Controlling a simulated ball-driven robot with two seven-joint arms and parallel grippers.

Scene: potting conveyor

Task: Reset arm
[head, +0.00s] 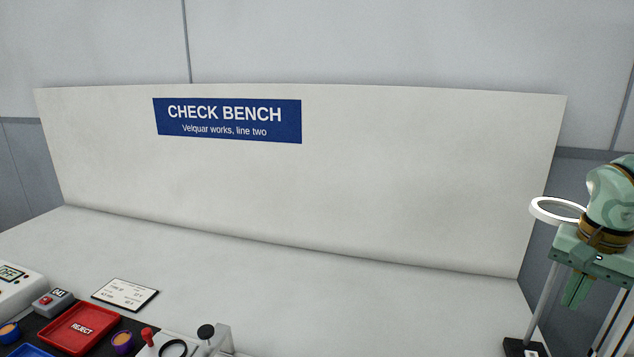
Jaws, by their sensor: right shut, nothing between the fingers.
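My right gripper (575,290) is at the right edge of the head view, pale green, with its fingers pointing down. It is shut and holds nothing. It is beside a white ring (541,213) on a grey stand, and part of the ring is hidden behind my wrist. I cannot tell whether they touch. My left gripper is not in view.
A red REJECT tray (62,338), a small grey box with a red button (47,305), a white card (125,294) and a black-knobbed part (206,332) are at the lower left. The bench (330,295) is clear in the middle. A white back panel (400,170) stands behind.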

